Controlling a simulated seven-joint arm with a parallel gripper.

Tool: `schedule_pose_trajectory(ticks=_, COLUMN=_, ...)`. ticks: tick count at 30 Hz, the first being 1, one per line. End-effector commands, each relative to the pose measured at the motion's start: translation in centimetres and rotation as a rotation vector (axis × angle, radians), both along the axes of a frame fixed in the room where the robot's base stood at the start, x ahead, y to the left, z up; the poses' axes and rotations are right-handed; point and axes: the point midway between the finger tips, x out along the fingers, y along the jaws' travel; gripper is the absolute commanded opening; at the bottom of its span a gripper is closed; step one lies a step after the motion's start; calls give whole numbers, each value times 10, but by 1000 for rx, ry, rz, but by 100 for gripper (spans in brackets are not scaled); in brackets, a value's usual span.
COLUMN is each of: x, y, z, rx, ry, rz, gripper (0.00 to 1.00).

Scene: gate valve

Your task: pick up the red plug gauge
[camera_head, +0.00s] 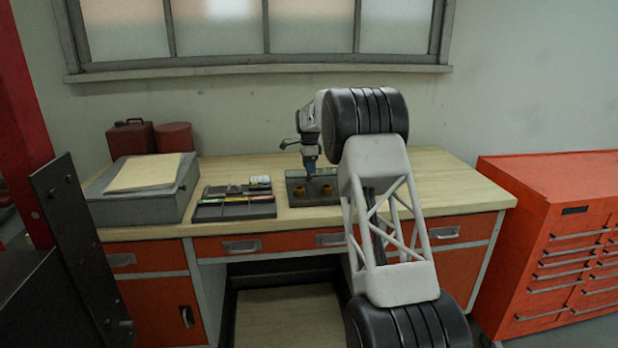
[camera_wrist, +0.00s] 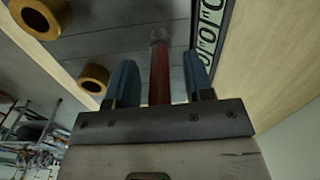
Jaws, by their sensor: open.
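The red plug gauge (camera_wrist: 159,75) shows in the wrist view as a slim red shaft with a greyish end, lying in the picture between the two blue fingers of my gripper (camera_wrist: 160,82). The fingers are open, with a gap visible on each side of the shaft. Its lower part is hidden behind the gripper body. In the head view my gripper (camera_head: 310,165) points down just over a dark grey tray (camera_head: 296,201) on the workbench. I cannot make out the gauge there.
Two brass rings (camera_head: 299,192) (camera_head: 326,190) sit on the tray; they also show in the wrist view (camera_wrist: 93,78). A divided organiser (camera_head: 235,211) and a grey box with papers (camera_head: 150,185) stand to the left. The bench top (camera_head: 425,185) is clear on the right.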

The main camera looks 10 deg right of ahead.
Motion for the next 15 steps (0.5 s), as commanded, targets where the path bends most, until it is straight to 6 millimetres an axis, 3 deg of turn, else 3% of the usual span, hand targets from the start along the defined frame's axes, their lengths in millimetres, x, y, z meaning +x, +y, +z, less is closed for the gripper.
schedule_pose_trajectory(ticks=8, x=0, y=0, z=0, rx=0, ry=0, rz=0, gripper=48)
schedule_pose_trajectory(ticks=15, x=0, y=0, z=0, rx=0, ry=0, rz=0, gripper=14)
